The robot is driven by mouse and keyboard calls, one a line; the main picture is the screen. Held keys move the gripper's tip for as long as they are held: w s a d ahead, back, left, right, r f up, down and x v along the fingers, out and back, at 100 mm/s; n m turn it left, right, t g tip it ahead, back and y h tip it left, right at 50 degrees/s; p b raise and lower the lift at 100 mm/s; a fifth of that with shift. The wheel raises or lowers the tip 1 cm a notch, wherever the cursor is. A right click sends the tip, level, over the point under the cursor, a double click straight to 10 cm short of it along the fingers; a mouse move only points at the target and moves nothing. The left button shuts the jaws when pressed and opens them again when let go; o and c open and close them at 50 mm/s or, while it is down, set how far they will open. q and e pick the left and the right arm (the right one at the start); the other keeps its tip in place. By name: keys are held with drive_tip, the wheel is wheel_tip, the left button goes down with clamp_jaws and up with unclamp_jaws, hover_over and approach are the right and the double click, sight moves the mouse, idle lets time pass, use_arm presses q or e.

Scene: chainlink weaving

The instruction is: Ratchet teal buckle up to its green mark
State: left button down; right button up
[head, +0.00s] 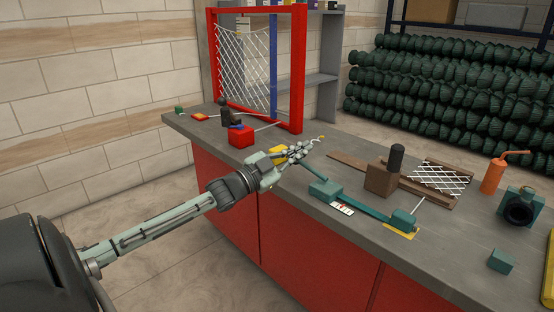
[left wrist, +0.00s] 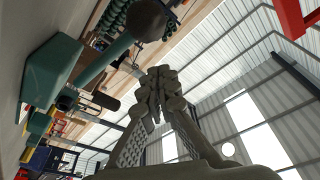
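The teal ratchet buckle (head: 325,190) sits on the grey bench, with a teal strap (head: 365,207) running right to a second teal block (head: 403,221) on a yellow patch. A teal lever (head: 308,168) rises from the buckle toward my left gripper (head: 302,150). In the left wrist view the teal body (left wrist: 52,72) is at the left, and the lever ends in a dark round knob (left wrist: 145,20). My left gripper's fingers (left wrist: 158,82) meet with nothing visible between them, apart from the knob. A small white marked card (head: 342,208) lies beside the strap; I cannot make out a green mark. My right gripper is out of view.
A red frame with wire mesh (head: 245,65) stands at the back left, with a red block (head: 241,137) before it. A brown block with a black knob (head: 382,178), a mesh panel (head: 440,178) and an orange canister (head: 493,175) are to the right. The bench's front edge is clear.

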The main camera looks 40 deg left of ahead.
use_arm(q)
drive_tip(key=v, duration=0.9)
drive_tip(key=shift+s+r, duration=0.2)
drive_tip(key=shift+s, duration=0.3)
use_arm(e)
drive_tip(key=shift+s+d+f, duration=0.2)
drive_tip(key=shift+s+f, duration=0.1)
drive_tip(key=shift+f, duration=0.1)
use_arm(q)
drive_tip(key=c, duration=2.2)
unclamp_jaws()
